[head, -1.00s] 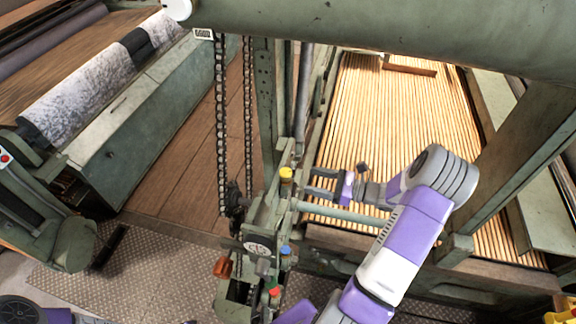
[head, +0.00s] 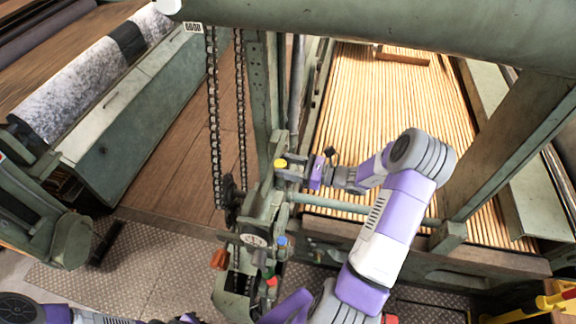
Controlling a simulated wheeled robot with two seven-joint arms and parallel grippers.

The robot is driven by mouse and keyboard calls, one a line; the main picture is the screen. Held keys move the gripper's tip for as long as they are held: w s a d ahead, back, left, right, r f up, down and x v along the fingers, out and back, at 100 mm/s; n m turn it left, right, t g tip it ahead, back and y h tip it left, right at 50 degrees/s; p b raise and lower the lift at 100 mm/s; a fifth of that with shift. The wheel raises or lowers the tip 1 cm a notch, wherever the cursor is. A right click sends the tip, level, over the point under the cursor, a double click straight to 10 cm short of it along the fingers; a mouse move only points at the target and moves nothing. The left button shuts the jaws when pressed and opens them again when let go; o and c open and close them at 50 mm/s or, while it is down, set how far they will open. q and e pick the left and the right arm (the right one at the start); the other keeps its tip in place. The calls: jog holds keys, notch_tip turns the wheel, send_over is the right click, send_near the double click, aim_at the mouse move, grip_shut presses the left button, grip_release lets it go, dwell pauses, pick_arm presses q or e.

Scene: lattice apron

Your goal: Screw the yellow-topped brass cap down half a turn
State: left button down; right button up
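The yellow-topped cap (head: 280,163) sits upright on the green machine post left of the slatted bed. Its brass side is mostly hidden. My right gripper (head: 286,171) comes in from the right with its fingertips at the cap, just below the yellow top. The fingers look spread around the cap, but I cannot see whether they press on it. Of my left arm, only parts show along the bottom left edge. A small dark and purple piece at the bottom edge may be its gripper (head: 186,319), with the fingers not readable.
A blue-topped (head: 282,241) and a red-topped fitting (head: 271,281) stand lower on the same machine. An orange-red handle (head: 219,259) sticks out left. Chains (head: 213,120) hang left of the post. A green beam (head: 370,35) crosses above.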

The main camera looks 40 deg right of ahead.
jog(key=c, duration=0.7)
jog(key=shift+s+a+m+t+h, duration=0.1)
jog(key=shift+a+m+t+h, duration=0.05)
jog(key=shift+m+t+h, duration=0.65)
jog(key=shift+h, duration=0.3)
jog(key=o, duration=1.1)
jog(key=shift+c, duration=0.2)
jog(key=v, duration=0.7)
jog(key=shift+s+d, duration=0.25)
jog(key=shift+r, duration=0.15)
